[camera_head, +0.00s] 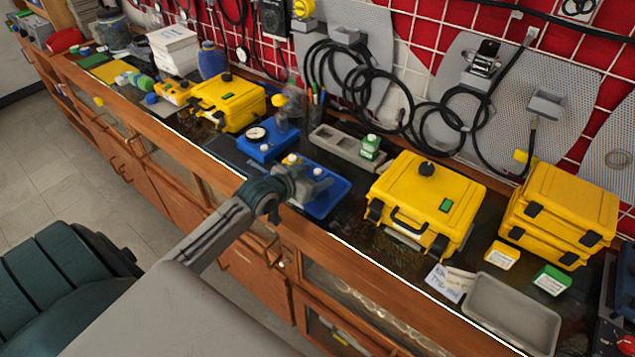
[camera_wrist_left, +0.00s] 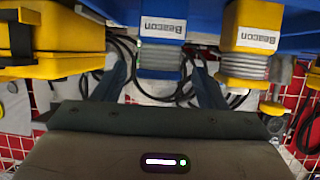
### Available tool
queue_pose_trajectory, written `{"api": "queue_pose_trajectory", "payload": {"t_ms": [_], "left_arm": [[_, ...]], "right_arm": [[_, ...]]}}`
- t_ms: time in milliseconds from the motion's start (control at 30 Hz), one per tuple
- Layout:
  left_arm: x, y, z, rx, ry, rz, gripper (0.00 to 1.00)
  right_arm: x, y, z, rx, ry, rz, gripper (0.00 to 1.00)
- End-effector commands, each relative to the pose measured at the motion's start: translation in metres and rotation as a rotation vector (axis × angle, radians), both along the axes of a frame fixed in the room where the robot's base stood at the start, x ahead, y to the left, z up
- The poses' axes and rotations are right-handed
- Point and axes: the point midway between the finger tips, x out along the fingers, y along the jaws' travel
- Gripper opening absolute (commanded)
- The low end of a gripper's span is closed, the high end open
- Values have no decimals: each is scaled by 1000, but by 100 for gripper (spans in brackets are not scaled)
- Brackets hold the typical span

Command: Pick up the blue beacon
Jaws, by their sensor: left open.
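The blue beacon (camera_wrist_left: 163,27), with a white "Beacon" label and a grey ribbed part, shows upside down in the left wrist view, at the blue tray. My left gripper (camera_wrist_left: 160,84) is open, with one finger on each side of the beacon's grey part in that view; contact cannot be told. A yellow beacon (camera_wrist_left: 256,38) stands beside it, to the right in that view. In the head view my left gripper (camera_head: 303,186) is over the blue tray (camera_head: 336,203) and largely hides what is there. My right gripper is not in view.
A blue box with a gauge (camera_head: 268,139) stands just behind the tray. A large yellow case (camera_head: 433,199) is close on the right and another yellow case (camera_head: 229,101) is on the left. The wooden bench edge (camera_head: 350,262) runs below my arm.

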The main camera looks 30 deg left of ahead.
Motion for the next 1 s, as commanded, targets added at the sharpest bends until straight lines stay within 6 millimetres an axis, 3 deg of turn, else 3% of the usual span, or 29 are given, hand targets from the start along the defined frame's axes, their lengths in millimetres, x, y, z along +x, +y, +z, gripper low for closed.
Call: {"api": "queue_pose_trajectory", "payload": {"t_ms": [233, 533, 800, 1000], "left_arm": [[28, -5, -9, -2, 0, 2, 65], [32, -6, -12, 0, 0, 0, 65], [31, -5, -12, 0, 0, 0, 14], [31, -5, -12, 0, 0, 0, 14]], "right_arm": [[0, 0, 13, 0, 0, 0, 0], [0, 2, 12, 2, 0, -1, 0], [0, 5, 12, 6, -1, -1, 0], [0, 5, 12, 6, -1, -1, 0]]}}
